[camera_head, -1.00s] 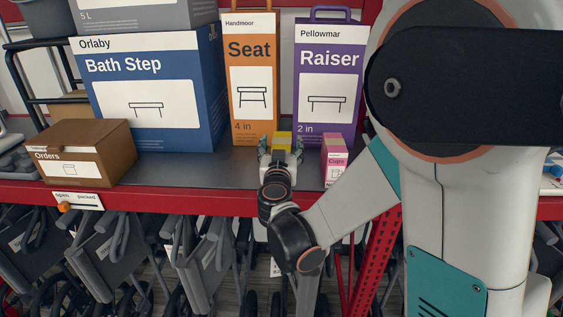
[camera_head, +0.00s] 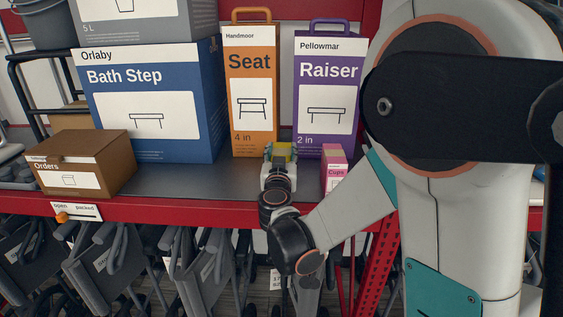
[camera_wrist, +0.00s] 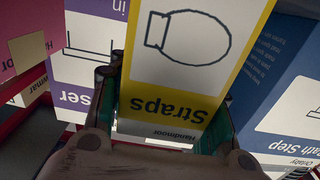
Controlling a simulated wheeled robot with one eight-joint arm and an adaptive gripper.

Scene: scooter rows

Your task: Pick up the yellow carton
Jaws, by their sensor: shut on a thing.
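The yellow carton (camera_wrist: 195,85) fills the middle of the wrist view. Its white panel, a line drawing and the word "Straps" show upside down. My gripper (camera_wrist: 165,115) is shut on it, with a finger on its left and its right side. In the head view, only a small yellow part of the carton (camera_head: 281,151) shows behind my gripper (camera_head: 280,156), and the rest is hidden. The carton is over the grey shelf, in front of the orange Seat box (camera_head: 249,115). I cannot tell whether its base touches the shelf.
The purple Raiser box (camera_head: 325,125) stands behind on the right. A small pink Cups carton (camera_head: 334,167) stands right of my gripper. The blue Bath Step box (camera_head: 205,125) and the brown Orders box (camera_head: 115,170) are on the left. Bare grey shelf (camera_head: 215,180) lies between.

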